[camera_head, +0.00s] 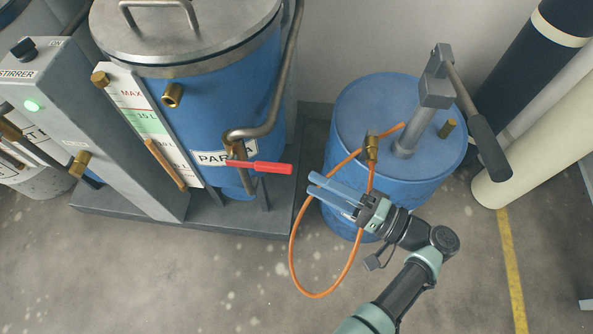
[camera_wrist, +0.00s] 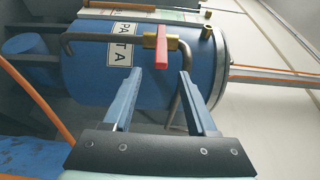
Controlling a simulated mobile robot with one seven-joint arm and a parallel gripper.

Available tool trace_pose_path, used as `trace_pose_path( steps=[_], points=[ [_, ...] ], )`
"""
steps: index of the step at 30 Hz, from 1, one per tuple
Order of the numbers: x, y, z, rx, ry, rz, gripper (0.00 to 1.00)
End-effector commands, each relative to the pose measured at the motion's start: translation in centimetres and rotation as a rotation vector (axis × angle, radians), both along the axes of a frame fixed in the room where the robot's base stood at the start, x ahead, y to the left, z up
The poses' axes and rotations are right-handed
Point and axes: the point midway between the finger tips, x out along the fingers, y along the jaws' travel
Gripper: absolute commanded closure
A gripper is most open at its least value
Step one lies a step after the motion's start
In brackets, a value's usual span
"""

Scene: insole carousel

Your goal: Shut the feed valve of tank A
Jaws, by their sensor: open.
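The blue tank A (camera_head: 222,110) with its grey lid stands upper left, its "PART A" label partly covered by the valve. A steel pipe (camera_head: 291,70) runs down its side to a brass feed valve (camera_head: 236,152). The valve's red lever (camera_head: 262,167) sticks out to the right in the head view. In the wrist view the lever (camera_wrist: 162,48) stands ahead, between the lines of the fingers, with the brass body (camera_wrist: 151,41) behind it. My gripper (camera_head: 318,184) is open and empty, to the right of the lever tip and apart from it. Its two blue fingers (camera_wrist: 160,75) point at the valve.
A blue drum (camera_head: 375,92) with a hand pump (camera_head: 437,82) stands right of the tank. An orange hose (camera_head: 292,245) loops from it near my gripper. A grey stirrer panel (camera_head: 90,110) and level gauge (camera_head: 140,110) stand left. The floor in front is clear.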

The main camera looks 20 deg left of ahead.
Motion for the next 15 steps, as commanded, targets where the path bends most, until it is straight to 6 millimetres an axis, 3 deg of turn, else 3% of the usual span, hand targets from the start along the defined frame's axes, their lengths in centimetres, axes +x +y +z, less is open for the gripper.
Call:
trace_pose_path(
  steps=[3, 6, 15],
  points=[
    [-0.2, -2.4, -0.1, 0.0, 0.0, -0.004, 0.43],
    [-0.3, -3.6, -0.1, 0.001, 0.001, -0.002, 0.43],
    [-0.6, -4.6, -0.1, 0.0, 0.001, 0.001, 0.43]
  ],
)
